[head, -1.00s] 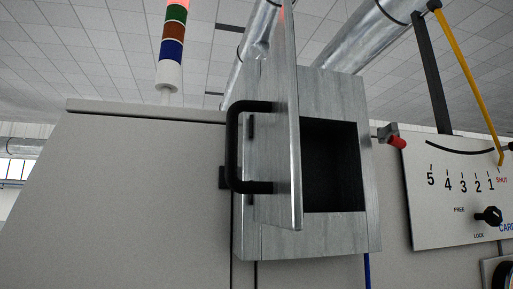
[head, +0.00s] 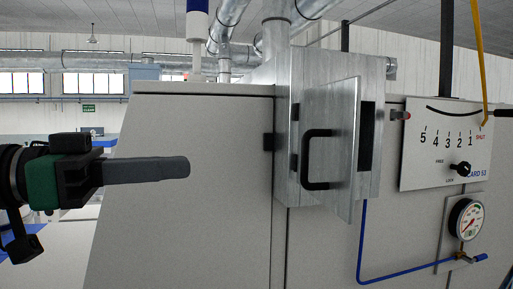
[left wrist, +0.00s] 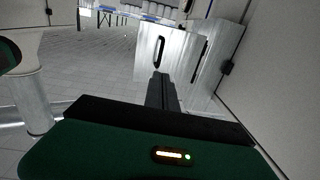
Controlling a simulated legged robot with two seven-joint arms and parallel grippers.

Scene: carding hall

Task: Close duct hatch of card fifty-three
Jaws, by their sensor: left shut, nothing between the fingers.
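The duct hatch (head: 336,137) is a grey metal door with a black bar handle (head: 306,162). It stands ajar on the metal duct box (head: 294,95), its left side at the box. A dark strip of the opening (head: 366,136) shows past its right edge. The panel at right reads CARD 53. My left gripper (head: 187,169) is shut and empty, left of the hatch and apart from it, pointing right. In the left wrist view the shut fingers (left wrist: 160,78) point towards the hatch, whose handle (left wrist: 159,52) shows beyond them. My right gripper is out of view.
A red-tipped catch (head: 400,115) sits right of the box. The pale machine wall (head: 190,220) lies behind my left gripper.

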